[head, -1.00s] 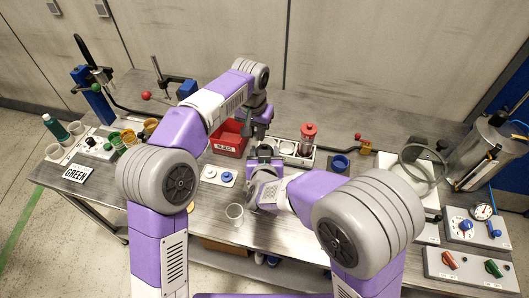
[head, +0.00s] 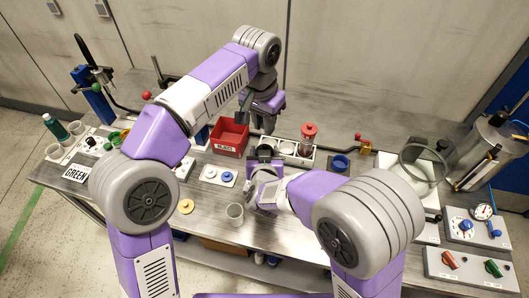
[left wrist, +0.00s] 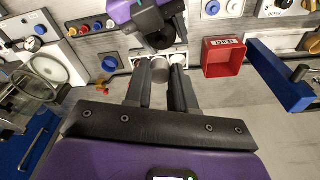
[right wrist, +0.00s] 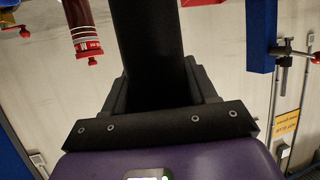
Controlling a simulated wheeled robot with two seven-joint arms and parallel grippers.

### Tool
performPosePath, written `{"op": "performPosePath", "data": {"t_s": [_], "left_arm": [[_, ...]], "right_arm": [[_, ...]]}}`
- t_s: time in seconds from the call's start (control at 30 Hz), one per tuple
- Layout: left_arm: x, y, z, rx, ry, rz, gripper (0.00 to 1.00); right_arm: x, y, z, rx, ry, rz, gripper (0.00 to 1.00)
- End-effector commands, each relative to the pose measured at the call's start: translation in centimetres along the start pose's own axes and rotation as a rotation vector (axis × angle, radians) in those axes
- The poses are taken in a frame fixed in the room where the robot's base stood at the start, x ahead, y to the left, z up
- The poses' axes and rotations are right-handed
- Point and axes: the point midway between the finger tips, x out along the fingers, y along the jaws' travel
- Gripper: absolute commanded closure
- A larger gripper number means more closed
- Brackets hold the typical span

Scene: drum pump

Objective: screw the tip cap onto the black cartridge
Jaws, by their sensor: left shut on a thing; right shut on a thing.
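My left gripper (head: 268,128) is above the bench, just behind my right gripper in the head view. In the left wrist view its fingers (left wrist: 160,82) are shut on a small grey cylinder, which I take as the tip cap (left wrist: 160,70). My right gripper (head: 265,158) is low over the bench, below the left one in the head view. In the right wrist view a large dark shape, which I take as the black cartridge (right wrist: 147,45), stands between its fingers. Cap and cartridge look apart.
A red reject bin (head: 230,137) stands left of the grippers. A white rack (head: 288,148) holds white cups and a red cartridge (head: 308,139) right behind them.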

Motion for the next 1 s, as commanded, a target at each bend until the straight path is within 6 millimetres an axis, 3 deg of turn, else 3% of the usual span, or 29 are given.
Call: {"op": "performPosePath", "data": {"t_s": [0.4, 1.0], "left_arm": [[3.3, 0.0, 0.4, 0.000, -0.001, 0.000, 1.00], [3.4, 0.0, 0.7, 0.000, -0.001, 0.000, 1.00]], "right_arm": [[0.0, 0.0, -0.1, 0.001, 0.002, 0.000, 1.00], [0.0, 0.0, -0.1, 0.001, 0.002, 0.000, 1.00]]}}
